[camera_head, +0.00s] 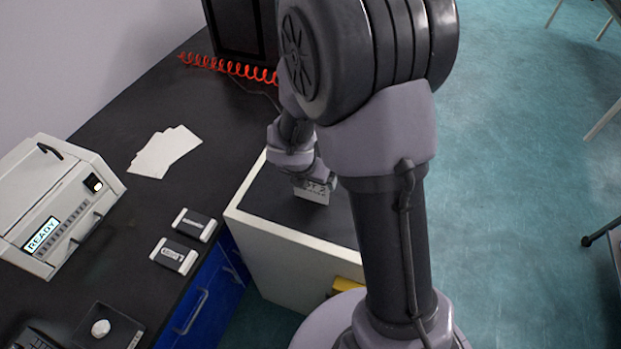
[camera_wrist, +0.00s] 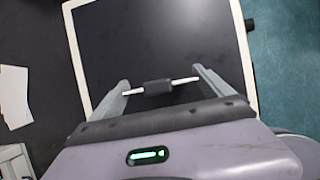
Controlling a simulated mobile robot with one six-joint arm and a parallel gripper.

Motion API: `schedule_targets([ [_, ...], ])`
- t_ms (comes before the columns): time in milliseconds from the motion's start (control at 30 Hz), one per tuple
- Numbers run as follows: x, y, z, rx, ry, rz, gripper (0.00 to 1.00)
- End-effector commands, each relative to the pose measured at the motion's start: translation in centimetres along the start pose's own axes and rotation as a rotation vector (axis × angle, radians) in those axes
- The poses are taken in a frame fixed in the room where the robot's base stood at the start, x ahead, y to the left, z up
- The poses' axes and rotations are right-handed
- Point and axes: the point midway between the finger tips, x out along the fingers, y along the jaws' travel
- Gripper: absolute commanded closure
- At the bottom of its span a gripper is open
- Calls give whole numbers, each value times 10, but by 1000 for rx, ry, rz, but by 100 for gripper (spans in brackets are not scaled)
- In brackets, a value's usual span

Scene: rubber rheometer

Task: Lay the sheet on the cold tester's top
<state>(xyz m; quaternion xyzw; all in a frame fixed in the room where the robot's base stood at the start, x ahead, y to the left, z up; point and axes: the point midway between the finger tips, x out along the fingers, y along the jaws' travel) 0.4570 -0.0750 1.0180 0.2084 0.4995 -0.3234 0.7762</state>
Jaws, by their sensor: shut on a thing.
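My gripper (camera_wrist: 167,84) is shut on a small piece (camera_wrist: 158,87) with a dark middle and thin white ends, one end against each finger. My gripper with this piece is over a white-rimmed box with a dark, bare top (camera_head: 263,196), which also fills the middle of the wrist view (camera_wrist: 150,40). I cannot tell whether the piece touches this top. A white tester (camera_head: 60,205) with a lit READY display stands at the left on the dark bench. Several white sheets (camera_head: 165,150) lie fanned on the bench. I cannot tell which machine is the cold tester.
Two small dark pieces with white ends, one (camera_head: 195,224) behind the other (camera_head: 173,256), lie on the bench near its edge. A dark tray (camera_head: 108,328) holds a round white thing. A red coiled hose (camera_head: 230,68) lies at the back. Blue drawers (camera_head: 205,295) are below the bench.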

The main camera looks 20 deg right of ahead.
Motion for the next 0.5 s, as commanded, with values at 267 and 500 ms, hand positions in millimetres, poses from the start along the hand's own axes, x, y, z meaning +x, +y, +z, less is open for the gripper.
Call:
schedule_targets([
  [267,4,0,-2,0,0,0,2],
  [500,2,0,-2,0,0,0,0],
])
